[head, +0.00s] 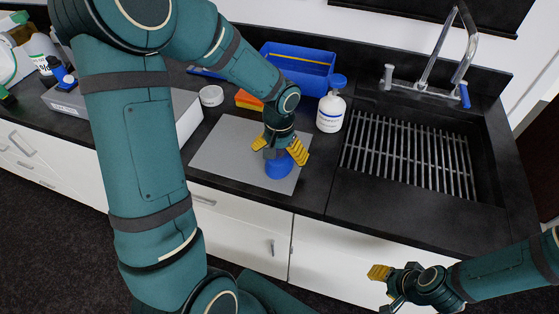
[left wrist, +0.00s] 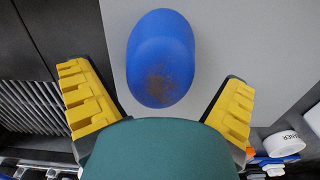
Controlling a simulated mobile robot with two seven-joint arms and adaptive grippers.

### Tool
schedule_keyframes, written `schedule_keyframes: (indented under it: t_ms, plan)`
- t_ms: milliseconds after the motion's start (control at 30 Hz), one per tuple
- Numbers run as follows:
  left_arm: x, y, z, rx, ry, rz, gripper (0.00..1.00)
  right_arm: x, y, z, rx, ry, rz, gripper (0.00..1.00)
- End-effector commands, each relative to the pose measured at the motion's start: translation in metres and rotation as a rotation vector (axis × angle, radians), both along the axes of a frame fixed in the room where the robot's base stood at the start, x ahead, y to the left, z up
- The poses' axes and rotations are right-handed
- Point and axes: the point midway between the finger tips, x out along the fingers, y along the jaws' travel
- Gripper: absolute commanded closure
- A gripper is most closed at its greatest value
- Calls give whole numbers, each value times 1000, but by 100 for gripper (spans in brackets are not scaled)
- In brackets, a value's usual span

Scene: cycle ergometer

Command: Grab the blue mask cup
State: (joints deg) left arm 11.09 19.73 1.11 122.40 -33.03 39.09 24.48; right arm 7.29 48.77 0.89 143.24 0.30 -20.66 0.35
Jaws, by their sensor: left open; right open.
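The blue mask cup (head: 279,166) sits on a grey mat (head: 222,152) on the black counter. In the left wrist view the cup (left wrist: 160,58) shows a brown speckled patch on its lower side. My left gripper (head: 279,148) is just above the cup, with its yellow fingers apart. In the left wrist view its fingers (left wrist: 158,105) are spread on either side, with the cup ahead between them and no finger visibly touching it. My right gripper (head: 380,288) is open and empty in front of the cabinets at the lower right, far from the cup.
A white bottle with a blue cap (head: 331,112) stands right of the mat. A blue bin (head: 303,60), an orange item (head: 248,100) and a white round container (head: 211,96) are behind it. A sink with a metal rack (head: 405,155) and faucet is at right.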

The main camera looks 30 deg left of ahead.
Motion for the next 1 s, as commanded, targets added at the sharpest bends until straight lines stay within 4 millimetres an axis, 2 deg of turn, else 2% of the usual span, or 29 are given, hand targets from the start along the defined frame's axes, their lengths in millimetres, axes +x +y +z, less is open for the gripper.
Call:
schedule_keyframes:
  t_ms: [267, 367, 400, 500, 867, 1000]
  plan:
    - [0, 0, -3, 0, 0, 0, 0, 0, 0, 0, 0, 1, 0, 53]
    - [0, 0, -3, 0, 0, 0, 32, 0, 0, 0, 0, 1, 0, 53]
    - [0, 0, -3, 0, 0, 0, 46, 0, 0, 0, 0, 1, 0, 53]
    - [0, 0, -3, 0, 0, 0, 80, 0, 0, 0, 0, 1, 0, 53]
    - [0, 0, -2, 0, -1, 0, 80, 0, 0, 0, 0, 0, 0, 53]
    - [1, 0, 14, 2, -5, 0, 80, 1, 0, 4, 0, -2, -2, 53]
